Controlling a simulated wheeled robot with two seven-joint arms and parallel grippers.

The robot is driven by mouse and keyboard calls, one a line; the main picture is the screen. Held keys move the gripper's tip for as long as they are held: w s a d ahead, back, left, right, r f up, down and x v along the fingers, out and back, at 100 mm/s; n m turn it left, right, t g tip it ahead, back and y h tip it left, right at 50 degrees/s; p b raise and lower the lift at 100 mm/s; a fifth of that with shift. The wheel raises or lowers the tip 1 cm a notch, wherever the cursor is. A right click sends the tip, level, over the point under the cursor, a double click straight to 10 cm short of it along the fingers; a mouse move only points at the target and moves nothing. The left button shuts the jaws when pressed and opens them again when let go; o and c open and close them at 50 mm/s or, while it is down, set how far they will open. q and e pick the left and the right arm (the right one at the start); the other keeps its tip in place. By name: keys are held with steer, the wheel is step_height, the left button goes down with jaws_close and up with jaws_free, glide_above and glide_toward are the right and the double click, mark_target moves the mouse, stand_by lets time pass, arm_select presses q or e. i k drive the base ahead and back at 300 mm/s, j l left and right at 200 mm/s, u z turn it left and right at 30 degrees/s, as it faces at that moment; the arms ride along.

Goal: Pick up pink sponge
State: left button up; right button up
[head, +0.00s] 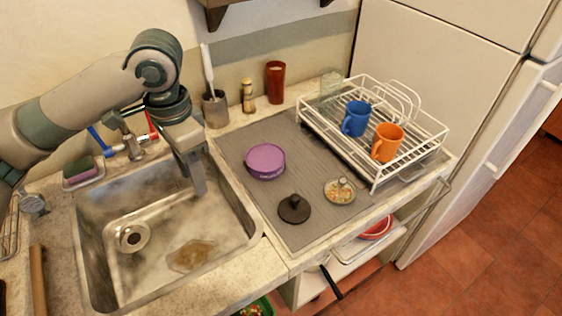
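The pink sponge (80,172), pink with a dark green layer, lies in a small holder (88,182) on the counter behind the sink's back left corner. My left gripper (197,186) points down over the right part of the sink, well to the right of the sponge and apart from it. Its fingers are seen nearly edge-on, so their gap cannot be made out. No object shows between them. My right gripper is not in view.
The metal sink (150,270) has a faucet (132,146) behind it, between sponge and gripper. A brush cup (215,110) stands behind the gripper. A purple bowl (265,160), black lid (294,208) and white dish rack (410,165) sit to the right.

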mark_target(78, 170)
steer(key=u, duration=1.25)
